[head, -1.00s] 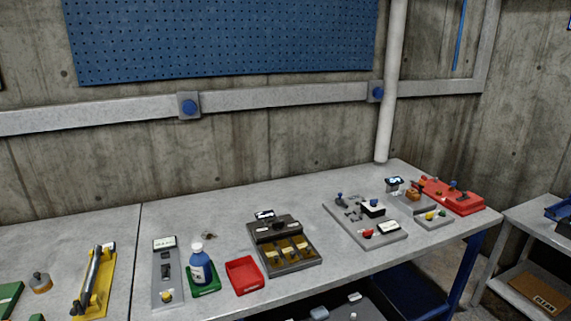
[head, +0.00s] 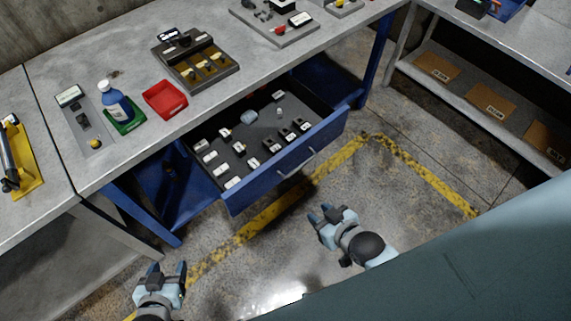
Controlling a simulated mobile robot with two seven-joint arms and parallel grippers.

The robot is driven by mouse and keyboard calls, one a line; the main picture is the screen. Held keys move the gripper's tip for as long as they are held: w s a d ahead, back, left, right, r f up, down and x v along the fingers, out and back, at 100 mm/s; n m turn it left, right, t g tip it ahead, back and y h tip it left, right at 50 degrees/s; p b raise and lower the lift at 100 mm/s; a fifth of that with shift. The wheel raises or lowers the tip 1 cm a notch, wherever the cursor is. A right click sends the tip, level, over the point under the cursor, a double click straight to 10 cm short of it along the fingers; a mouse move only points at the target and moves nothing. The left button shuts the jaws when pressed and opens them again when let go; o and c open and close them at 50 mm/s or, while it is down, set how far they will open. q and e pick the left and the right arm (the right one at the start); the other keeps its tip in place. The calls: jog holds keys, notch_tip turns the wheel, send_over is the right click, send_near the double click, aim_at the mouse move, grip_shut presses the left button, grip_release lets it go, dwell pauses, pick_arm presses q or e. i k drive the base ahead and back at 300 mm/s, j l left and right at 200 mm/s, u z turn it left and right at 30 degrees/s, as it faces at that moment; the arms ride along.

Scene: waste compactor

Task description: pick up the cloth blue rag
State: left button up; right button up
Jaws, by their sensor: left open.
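A small pale blue lump (head: 249,117), which looks like the cloth rag, lies in the open blue drawer (head: 292,176) under the workbench. Its folds are too small to make out. My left gripper (head: 168,272) is open and empty at the bottom left, over the floor and well apart from the drawer. My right gripper (head: 320,214) is over the floor in front of the drawer, apart from the lump. Nothing shows in its fingers, and their gap is too small to judge.
Several small labelled items and dark clips share the drawer. On the bench (head: 110,165) stand a blue bottle (head: 116,103), a red tray (head: 165,99) and a dark fixture (head: 197,62). A shelf unit (head: 500,130) with cardboard pieces stands right. The yellow-marked floor is clear.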

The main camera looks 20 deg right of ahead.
aim_at(250, 117)
jog(key=i+l+u, duration=0.4)
jog(key=l, duration=0.3)
jog(key=i+l+u, duration=0.2)
jog(key=l, duration=0.2)
jog(key=i, duration=0.05)
